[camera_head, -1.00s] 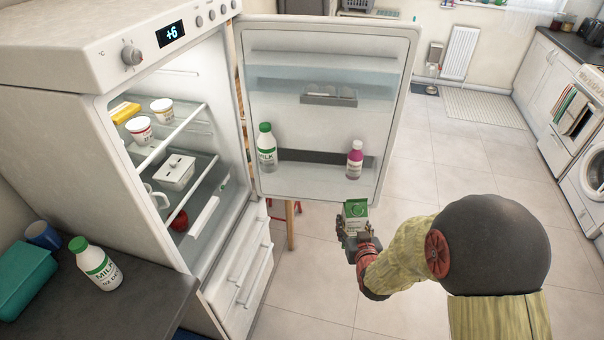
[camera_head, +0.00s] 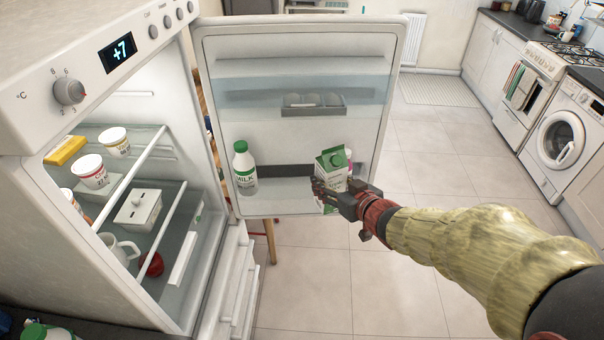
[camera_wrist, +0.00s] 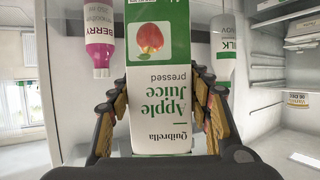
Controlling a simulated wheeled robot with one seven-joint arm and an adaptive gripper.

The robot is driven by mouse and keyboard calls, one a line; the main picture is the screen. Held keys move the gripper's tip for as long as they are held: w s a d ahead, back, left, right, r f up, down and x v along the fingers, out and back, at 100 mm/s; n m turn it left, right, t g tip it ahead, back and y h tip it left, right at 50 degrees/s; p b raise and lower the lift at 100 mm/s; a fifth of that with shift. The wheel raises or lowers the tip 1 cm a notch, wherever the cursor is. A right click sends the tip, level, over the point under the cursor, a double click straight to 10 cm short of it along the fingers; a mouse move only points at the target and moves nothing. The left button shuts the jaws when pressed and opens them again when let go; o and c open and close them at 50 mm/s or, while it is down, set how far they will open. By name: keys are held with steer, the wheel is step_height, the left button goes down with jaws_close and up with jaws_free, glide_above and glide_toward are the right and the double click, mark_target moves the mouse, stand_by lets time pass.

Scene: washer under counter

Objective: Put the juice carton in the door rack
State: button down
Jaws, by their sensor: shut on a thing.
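The juice carton (camera_head: 334,163) is white and green with a gabled top; the wrist view shows its "Apple Juice" label (camera_wrist: 160,95), upside down in that picture. My gripper (camera_head: 332,192) is shut on the carton's lower part, with a finger on each side in the wrist view (camera_wrist: 160,108). The carton is upright in front of the open fridge door. The door rack (camera_head: 280,185) is the low shelf on the door's inner face. I cannot tell whether the carton is over the rack or still in front of it.
A milk bottle (camera_head: 244,168) stands at the rack's left end. A pink berry bottle (camera_wrist: 100,45) is behind the carton, mostly hidden in the head view. An egg tray (camera_head: 313,104) sits higher on the door. The rack's middle is clear.

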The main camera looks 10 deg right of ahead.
steer(key=w+a+b, duration=0.3)
steer(key=w+b, duration=0.1)
steer(key=w, duration=1.1)
steer(key=shift+w+f+b, duration=0.15)
steer(key=shift+f+b, duration=1.6)
steer(key=shift+f, duration=1.6)
steer(key=shift+f, duration=0.1)
steer(key=c, duration=0.8)
jaws_free()
steer(key=shift+f, duration=0.2)
steer(key=shift+c, duration=0.2)
